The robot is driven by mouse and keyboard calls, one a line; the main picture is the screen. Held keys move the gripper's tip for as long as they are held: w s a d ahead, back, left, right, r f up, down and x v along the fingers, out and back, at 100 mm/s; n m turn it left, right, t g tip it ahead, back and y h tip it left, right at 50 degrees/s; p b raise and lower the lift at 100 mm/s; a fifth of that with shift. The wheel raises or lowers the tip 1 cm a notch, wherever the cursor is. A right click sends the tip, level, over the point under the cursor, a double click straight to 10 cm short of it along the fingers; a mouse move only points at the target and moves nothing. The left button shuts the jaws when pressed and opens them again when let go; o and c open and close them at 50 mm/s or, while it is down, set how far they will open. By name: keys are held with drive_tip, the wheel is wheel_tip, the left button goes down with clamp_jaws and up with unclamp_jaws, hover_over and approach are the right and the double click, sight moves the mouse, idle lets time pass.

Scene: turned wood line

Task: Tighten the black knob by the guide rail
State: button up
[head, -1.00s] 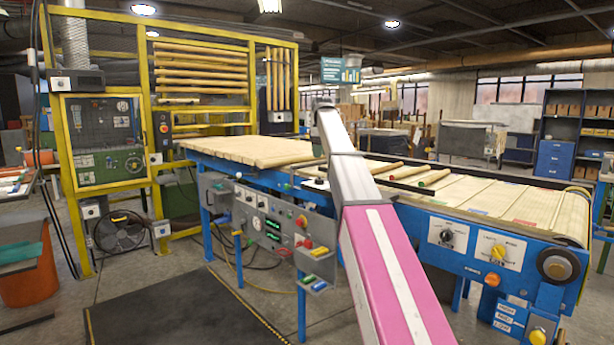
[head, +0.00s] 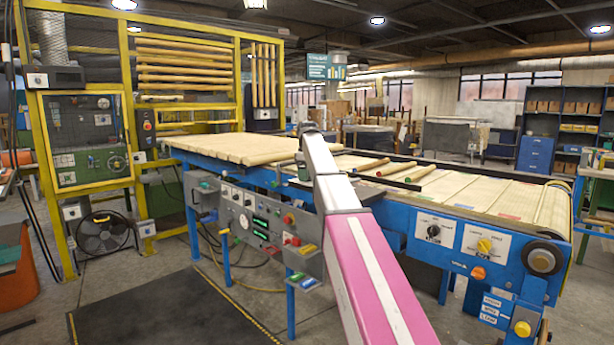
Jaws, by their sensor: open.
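The black knob (head: 299,182) looks like a small dark shape on the near edge of the conveyor, left of my arm; it is tiny and partly covered. A black guide rail (head: 384,178) runs along the conveyor bed to the right of it. My gripper (head: 303,168) hangs at the end of my silver and pink arm, just above the knob. It is open with nothing seen in it. Its fingertips are small and dark, and I cannot tell whether they touch the knob.
Wooden dowels (head: 369,164) lie on the conveyor. A control box (head: 262,225) with buttons hangs in front. A blue panel carries another black knob (head: 433,231) and a yellow knob (head: 484,246). A yellow-framed cage (head: 85,140) stands left. A dark floor mat (head: 170,310) is clear.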

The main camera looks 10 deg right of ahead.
drive_tip(key=shift+f, duration=0.1)
drive_tip(key=c, duration=0.9)
drive_tip(key=m, duration=0.4)
drive_tip(key=shift+m, duration=0.4)
drive_tip(key=m, duration=0.4)
drive_tip(key=shift+m, duration=0.3)
drive_tip(key=m, duration=0.4)
drive_tip(key=shift+m, duration=2.2)
